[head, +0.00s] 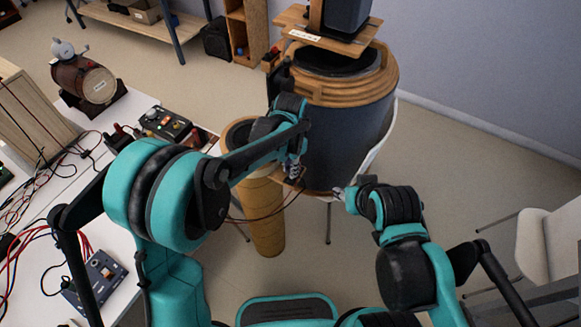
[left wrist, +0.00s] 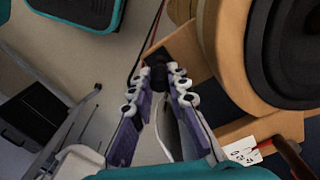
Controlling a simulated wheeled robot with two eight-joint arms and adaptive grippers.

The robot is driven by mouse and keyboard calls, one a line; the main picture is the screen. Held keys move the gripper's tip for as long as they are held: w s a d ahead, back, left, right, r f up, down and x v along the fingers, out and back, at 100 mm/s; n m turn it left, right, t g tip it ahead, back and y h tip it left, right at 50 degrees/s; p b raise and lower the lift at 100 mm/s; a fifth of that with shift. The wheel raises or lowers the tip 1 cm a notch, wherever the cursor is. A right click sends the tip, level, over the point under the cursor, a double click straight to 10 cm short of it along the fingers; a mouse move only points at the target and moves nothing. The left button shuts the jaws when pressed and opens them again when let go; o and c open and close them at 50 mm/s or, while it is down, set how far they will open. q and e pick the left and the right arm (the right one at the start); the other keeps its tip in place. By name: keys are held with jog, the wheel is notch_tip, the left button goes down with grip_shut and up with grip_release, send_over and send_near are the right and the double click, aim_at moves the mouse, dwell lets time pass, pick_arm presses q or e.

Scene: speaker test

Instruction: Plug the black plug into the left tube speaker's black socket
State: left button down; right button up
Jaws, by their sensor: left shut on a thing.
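My left gripper (head: 293,172) is at the right of the tan tube speaker (head: 263,215), in front of the large dark barrel. In the left wrist view its two fingers (left wrist: 158,88) are shut on a small dark piece, which I take to be the black plug (left wrist: 157,72). A wooden plate of the speaker (left wrist: 187,48) lies just beyond the fingertips; I cannot tell whether the plug touches it. The black socket is not clearly visible. My right gripper (head: 340,193) is right of the left one, beside the barrel's lower edge; its fingers are too small to judge.
The large wood-rimmed barrel (head: 345,130) stands behind the grippers, with a dark box on a wooden board on top. Thin red and black cables (head: 268,214) hang below my left gripper. A white table (head: 75,180) with cables and devices is at left. A pale chair (head: 552,240) is at right.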

pick_arm(q)
jog(key=shift+f+b, duration=0.35)
jog(key=shift+f, duration=0.15)
jog(key=c, duration=1.4)
grip_release()
jog(key=shift+r+p, duration=2.65)
jog(key=shift+r, duration=1.15)
